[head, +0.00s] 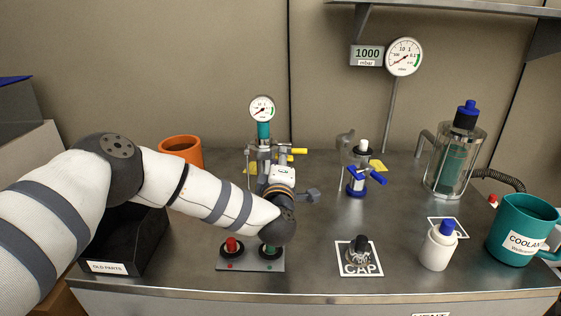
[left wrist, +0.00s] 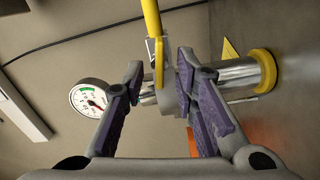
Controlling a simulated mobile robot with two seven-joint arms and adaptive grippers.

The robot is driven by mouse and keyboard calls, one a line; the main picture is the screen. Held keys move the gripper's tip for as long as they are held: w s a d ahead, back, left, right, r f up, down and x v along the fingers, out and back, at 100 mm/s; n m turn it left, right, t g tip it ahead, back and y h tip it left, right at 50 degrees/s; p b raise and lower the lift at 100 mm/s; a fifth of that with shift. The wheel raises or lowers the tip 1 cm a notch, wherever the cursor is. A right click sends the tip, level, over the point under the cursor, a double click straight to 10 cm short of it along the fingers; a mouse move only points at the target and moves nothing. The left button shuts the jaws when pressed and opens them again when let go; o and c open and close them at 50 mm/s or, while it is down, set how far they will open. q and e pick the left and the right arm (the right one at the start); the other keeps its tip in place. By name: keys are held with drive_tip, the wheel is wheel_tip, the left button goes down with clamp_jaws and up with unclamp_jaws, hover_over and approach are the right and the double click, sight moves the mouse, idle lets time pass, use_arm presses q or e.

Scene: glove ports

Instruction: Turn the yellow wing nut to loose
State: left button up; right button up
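A yellow bar-shaped handle, the likely wing nut (head: 297,151), sticks out to the right of the metal fitting below the small gauge. In the left wrist view the yellow bar (left wrist: 152,22) comes down from the top to between my fingertips. My left gripper (left wrist: 160,72) is open, its two purple-padded fingers on either side of the bar's lower end and a grey metal part. I cannot tell whether either finger touches them. In the head view my left arm and wrist hide most of the fitting's lower part. My right gripper is not in view.
A black bin (head: 125,250) and an orange mug (head: 181,150) stand left. A red and green button box (head: 250,262) is below my wrist. A blue-handled valve (head: 362,180), white bottle (head: 438,248), glass vessel (head: 456,160) and coolant mug (head: 520,228) stand right.

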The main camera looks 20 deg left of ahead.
use_arm(q)
drive_tip(key=v, duration=1.2)
